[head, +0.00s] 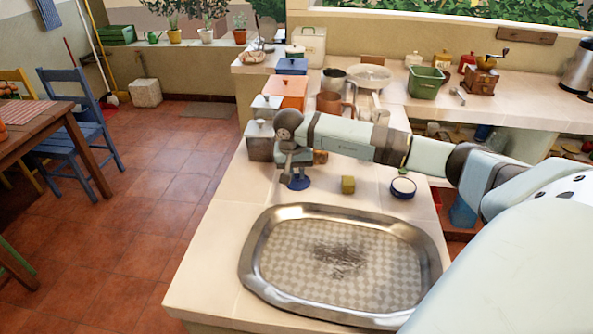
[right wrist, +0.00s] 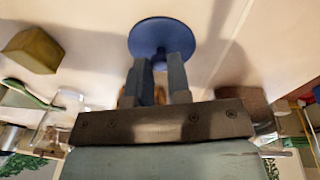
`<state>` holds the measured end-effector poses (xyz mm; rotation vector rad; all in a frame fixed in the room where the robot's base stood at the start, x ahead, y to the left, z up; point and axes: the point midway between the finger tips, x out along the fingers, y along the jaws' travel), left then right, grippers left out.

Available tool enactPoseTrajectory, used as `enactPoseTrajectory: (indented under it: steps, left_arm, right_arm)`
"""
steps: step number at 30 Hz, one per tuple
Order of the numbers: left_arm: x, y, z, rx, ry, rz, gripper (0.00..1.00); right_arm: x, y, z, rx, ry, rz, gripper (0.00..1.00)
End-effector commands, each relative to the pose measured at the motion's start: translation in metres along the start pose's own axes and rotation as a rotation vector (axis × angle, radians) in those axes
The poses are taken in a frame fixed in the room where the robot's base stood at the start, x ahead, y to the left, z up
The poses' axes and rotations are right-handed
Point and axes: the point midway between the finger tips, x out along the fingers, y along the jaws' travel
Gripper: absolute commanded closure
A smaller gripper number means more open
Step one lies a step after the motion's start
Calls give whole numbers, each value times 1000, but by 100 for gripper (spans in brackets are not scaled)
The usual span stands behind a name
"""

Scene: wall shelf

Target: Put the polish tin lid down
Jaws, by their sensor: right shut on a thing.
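The polish tin lid is a blue disc (head: 299,183), low over the pale tiled counter (head: 215,235). My right gripper (head: 296,172) is shut on it from above; whether the lid touches the counter I cannot tell. In the right wrist view the lid (right wrist: 150,36) shows its round blue face just beyond the two fingertips (right wrist: 162,62). A round, dark blue-rimmed tin (head: 403,187) with a pale inside, probably the polish tin, stands on the counter to the right. My left gripper is not in view.
A small olive block (head: 348,184) sits between lid and tin; it also shows in the right wrist view (right wrist: 32,50). A large metal tray (head: 262,293) lies in front. Canisters (head: 262,140) stand close behind the gripper. Bare counter lies left of the tray.

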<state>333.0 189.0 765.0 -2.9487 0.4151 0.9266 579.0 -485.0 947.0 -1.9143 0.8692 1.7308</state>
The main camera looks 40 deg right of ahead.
Motion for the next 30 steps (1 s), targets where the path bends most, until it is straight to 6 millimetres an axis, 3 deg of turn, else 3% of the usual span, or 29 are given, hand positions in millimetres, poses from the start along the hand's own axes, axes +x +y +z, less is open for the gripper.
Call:
enactPoseTrajectory:
  steps: [6,7,10,22,30]
  left_arm:
    - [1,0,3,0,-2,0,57]
    - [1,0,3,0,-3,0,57]
    - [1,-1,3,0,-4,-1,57]
    - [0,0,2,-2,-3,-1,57]
    - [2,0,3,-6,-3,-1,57]
  right_arm:
    - [2,0,0,0,0,1,100]
    - [2,0,0,0,0,1,80]
    - [1,0,0,0,0,1,57]
    - [-7,0,-1,1,2,0,56]
    - [-60,0,-1,1,4,-1,56]
